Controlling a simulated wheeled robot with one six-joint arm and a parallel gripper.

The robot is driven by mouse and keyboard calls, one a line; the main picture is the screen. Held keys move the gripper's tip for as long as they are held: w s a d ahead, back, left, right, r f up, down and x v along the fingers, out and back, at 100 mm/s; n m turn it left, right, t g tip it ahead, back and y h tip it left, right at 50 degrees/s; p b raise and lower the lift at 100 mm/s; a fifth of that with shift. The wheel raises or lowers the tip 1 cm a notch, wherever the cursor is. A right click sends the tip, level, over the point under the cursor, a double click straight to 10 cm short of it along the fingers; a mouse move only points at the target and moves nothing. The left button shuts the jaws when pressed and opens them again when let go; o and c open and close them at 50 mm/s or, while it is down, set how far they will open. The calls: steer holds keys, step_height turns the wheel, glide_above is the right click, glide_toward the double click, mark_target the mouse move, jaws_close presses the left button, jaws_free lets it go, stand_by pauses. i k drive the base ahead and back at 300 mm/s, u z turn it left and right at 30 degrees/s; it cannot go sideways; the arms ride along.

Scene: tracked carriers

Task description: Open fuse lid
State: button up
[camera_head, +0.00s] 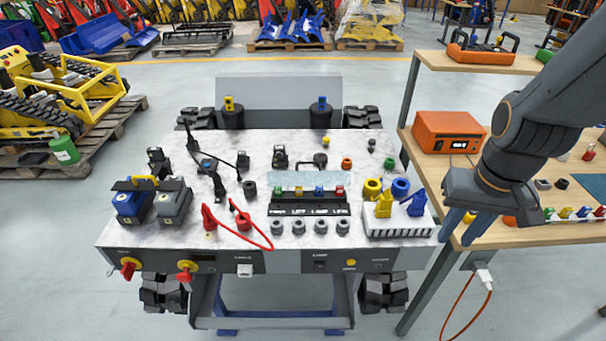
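The fuse box (310,209) is a black strip with white labels at the middle of the marble-patterned worktop. Several coloured fuses, green, yellow, blue and red, show in a row on it. A pale see-through panel, which looks like the fuse lid (310,179), shows at the back of the fuse row. I cannot tell its exact tilt or whether it covers the fuses. My gripper (492,222) is at the right, above the wooden side table, well apart from the fuse box. Its fingers point down and look spread, with nothing seen between them.
Blue and grey battery blocks (134,203) stand at the left of the worktop. A red cable (262,236) loops before the fuse box. A white holder (398,222) with yellow and blue pieces is at its right. An orange device (448,132) stands on the side table.

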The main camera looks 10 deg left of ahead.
mark_target(350, 175)
steer(key=k, duration=0.75)
steer(key=u, duration=0.6)
steer(key=i, duration=1.45)
steer(key=z, duration=0.65)
